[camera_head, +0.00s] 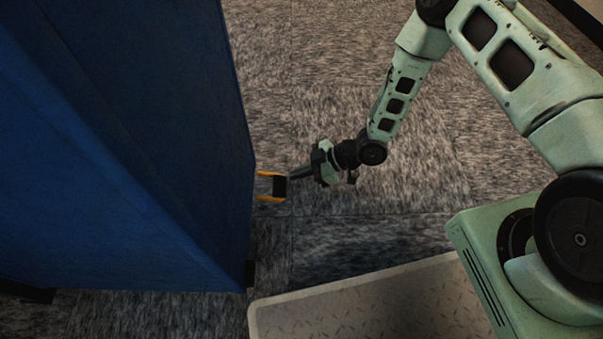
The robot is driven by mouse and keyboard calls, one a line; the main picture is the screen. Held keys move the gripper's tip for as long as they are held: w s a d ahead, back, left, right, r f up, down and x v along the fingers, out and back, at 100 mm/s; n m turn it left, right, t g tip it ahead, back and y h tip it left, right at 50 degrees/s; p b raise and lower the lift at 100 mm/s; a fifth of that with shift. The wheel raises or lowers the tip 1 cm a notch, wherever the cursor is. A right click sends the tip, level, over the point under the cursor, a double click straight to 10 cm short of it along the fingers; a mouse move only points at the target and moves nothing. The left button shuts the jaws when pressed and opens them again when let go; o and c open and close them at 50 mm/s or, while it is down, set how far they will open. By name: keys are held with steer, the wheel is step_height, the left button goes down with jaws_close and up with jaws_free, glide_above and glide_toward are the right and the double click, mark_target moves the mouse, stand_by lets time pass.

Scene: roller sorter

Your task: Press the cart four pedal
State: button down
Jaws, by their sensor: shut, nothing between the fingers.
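A small pedal (280,187) with a black pad and yellow side arms sticks out from the lower edge of a large blue cart (130,150) on the left. My gripper (294,177) is shut and empty, with its fingertips at the right edge of the black pad. From this angle I cannot tell whether the fingertips touch the pad or hover just above it. No number shows on the cart.
The floor is grey carpet (340,60), open to the right of the cart. A dark cart foot or wheel (250,272) shows below the pedal.

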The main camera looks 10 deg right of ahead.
steer(key=p+v, duration=0.3)
steer(key=v, duration=0.6)
steer(key=shift+f+p, duration=0.3)
steer(key=shift+p, duration=0.1)
steer(key=shift+d, duration=0.15)
steer(key=w+a+r+m+h+p, duration=0.15)
steer(key=r+h, duration=0.25)
steer(key=r, duration=0.7)
steer(key=w+a+r+m+h+p, duration=0.1)
steer(key=w+r+m+h+p, duration=0.15)
steer(key=r, duration=0.85)
steer(key=s+r+m+g+h+p, duration=0.2)
steer(key=s+r+m+h+p, duration=0.2)
steer(key=s+r, duration=1.95)
step_height(320, 180, up, 36)
steer(key=p, duration=3.7)
steer(key=shift+s+a+f+p, duration=0.2)
steer(key=shift+s+a+p, duration=0.1)
steer(key=shift+s+a, duration=0.1)
